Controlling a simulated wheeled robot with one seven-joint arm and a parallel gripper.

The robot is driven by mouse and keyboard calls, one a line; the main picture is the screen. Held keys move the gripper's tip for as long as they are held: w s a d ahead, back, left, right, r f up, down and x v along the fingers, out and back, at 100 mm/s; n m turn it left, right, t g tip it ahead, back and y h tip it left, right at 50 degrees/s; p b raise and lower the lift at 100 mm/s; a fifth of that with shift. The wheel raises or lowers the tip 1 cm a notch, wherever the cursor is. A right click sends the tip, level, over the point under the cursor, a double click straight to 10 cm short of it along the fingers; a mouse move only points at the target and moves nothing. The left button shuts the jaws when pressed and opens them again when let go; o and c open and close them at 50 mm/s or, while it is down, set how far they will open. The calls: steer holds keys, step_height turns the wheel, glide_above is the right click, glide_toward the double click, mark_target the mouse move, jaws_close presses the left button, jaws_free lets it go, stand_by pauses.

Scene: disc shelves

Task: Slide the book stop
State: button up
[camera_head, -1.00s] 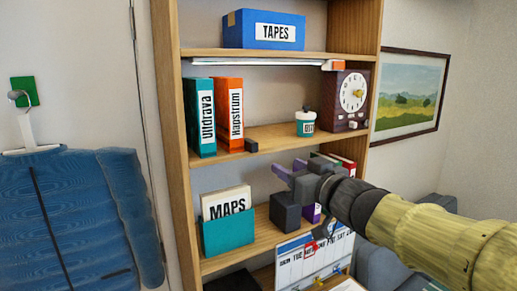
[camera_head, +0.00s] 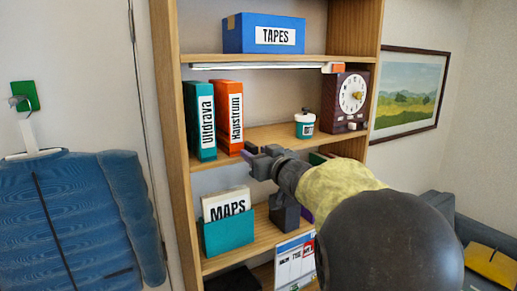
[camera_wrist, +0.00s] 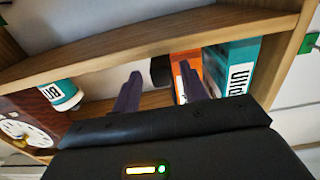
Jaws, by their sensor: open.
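The book stop appears to be a small dark block (camera_wrist: 160,70) beside the orange Kapstrum binder (camera_wrist: 190,72) on the middle shelf. In the head view my gripper largely hides it. My gripper (camera_head: 248,153) is at the front edge of that shelf, just below and in front of the orange binder (camera_head: 229,115). In the wrist view, which is turned upside down, my gripper (camera_wrist: 160,73) has its two purple fingers apart, with the block showing between and beyond them. I cannot tell whether they touch it. The teal Uldrava binder (camera_head: 200,120) stands left of the orange one.
A cup (camera_head: 305,125) and a clock (camera_head: 346,102) stand at the right of the middle shelf (camera_head: 275,137). Below are a teal MAPS holder (camera_head: 227,238) and a larger dark block (camera_head: 284,217). Shelf space between block and cup is clear.

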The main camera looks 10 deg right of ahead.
steer(key=shift+w+a, duration=0.25)
steer(key=shift+w, duration=0.45)
jaws_close()
